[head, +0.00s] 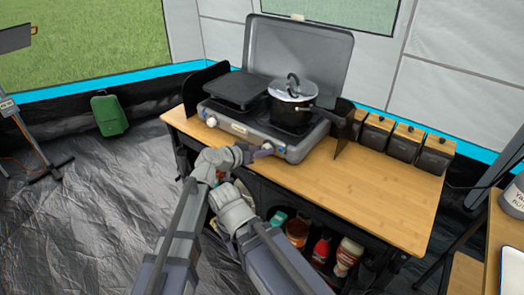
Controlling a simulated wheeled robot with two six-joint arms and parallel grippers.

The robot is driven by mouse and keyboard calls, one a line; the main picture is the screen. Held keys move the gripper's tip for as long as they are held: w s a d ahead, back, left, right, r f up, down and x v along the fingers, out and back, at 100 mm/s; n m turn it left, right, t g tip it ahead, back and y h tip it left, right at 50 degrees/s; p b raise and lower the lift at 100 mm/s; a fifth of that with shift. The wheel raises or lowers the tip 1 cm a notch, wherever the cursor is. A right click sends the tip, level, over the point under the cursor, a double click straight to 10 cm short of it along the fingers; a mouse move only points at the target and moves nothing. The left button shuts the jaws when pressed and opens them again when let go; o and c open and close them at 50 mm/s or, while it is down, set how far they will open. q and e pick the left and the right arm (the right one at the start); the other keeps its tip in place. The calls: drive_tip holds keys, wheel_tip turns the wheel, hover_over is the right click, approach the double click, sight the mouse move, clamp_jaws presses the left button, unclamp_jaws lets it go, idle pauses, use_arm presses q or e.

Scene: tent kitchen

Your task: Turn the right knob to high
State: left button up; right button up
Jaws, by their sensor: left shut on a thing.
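The camp stove (240,131) stands on the wooden table with its lid raised. Its left knob (211,121) shows on the front panel. The right knob (268,147) is at the front right, partly covered by my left gripper (258,152). That gripper is shut on the right knob, reaching it from the left front. The knob's setting is too small to read. My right gripper (224,180) is lower, in front of the table edge, apart from the knobs. Its fingers are partly hidden, so its opening is unclear.
A black pot (292,105) with a lid sits on the right burner, its handle pointing right. A dark griddle (236,89) covers the left side. Black canisters (404,143) line the table's back right. The tabletop (345,180) right of the stove is clear. Bottles (321,250) stand below.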

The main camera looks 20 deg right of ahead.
use_arm(q)
clamp_jaws()
drive_tip(key=shift+f, duration=0.1)
drive_tip(key=shift+w+a+f+n+g+h+b, duration=0.15)
drive_tip(key=shift+n+g+h+b, duration=0.25)
drive_tip(key=shift+n+b, duration=0.35)
drive_tip(key=n+h+b, duration=0.1)
drive_tip(key=n+b, duration=0.1)
drive_tip(key=shift+f+n+g, duration=0.15)
drive_tip(key=shift+n+g, duration=0.2)
drive_tip(key=shift+g, duration=0.05)
drive_tip(key=n+h+b, duration=0.2)
drive_tip(key=n+b, duration=0.1)
drive_tip(key=shift+f+g, duration=0.1)
drive_tip(key=shift+g, duration=0.2)
drive_tip(key=shift+n+h+b, duration=0.7)
drive_tip(key=shift+n+b, duration=0.35)
drive_tip(key=shift+n, duration=0.35)
